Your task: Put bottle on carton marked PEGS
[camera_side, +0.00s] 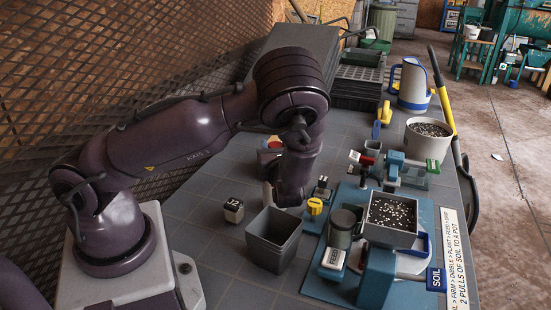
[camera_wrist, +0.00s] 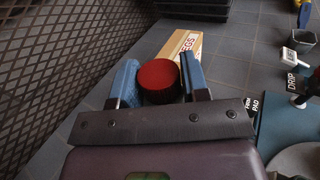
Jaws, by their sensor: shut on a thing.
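In the wrist view, my gripper (camera_wrist: 160,82) has its two blue fingers closed on the bottle, whose round dark red top (camera_wrist: 158,78) shows between them. The bottle's lower body is hidden. The tan carton marked PEGS (camera_wrist: 184,44) lies just beyond the fingers, slightly right of the bottle's top, and its near part is covered by the gripper and bottle. Whether the bottle touches the carton cannot be told. In the side view, my wrist hides the fingers and most of what is behind them.
The blue potting machine (camera_side: 390,220) is to the right. Black stacked trays (camera_side: 358,85) stand behind. A mesh wall (camera_wrist: 50,70) runs along the left. Bare table shows beside the carton.

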